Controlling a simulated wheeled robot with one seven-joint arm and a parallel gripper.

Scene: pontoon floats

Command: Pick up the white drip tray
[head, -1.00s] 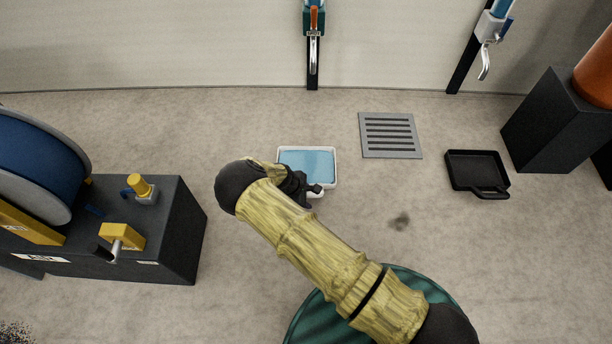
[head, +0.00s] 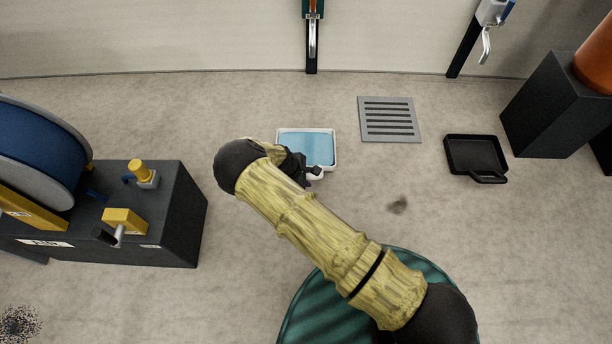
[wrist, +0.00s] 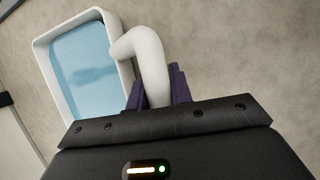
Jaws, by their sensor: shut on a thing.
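The white drip tray (head: 334,150) is on or just above the floor in the head view, with light blue liquid or a blue surface inside. In the wrist view its white rim (wrist: 42,62) and its curved white handle (wrist: 150,62) show clearly. My gripper (head: 311,174) is at the tray's near side, partly covered by my arm. In the wrist view the dark fingers of my gripper (wrist: 158,92) are shut on the handle. I cannot tell whether the tray is clear of the floor. Part of its left and near side is hidden in the head view.
A grey floor grate (head: 390,120) and a black tray with a handle (head: 475,155) lie to the right. A dark stand with yellow fittings (head: 165,225) is at left. A wall with taps (head: 313,40) is behind. Open floor lies between.

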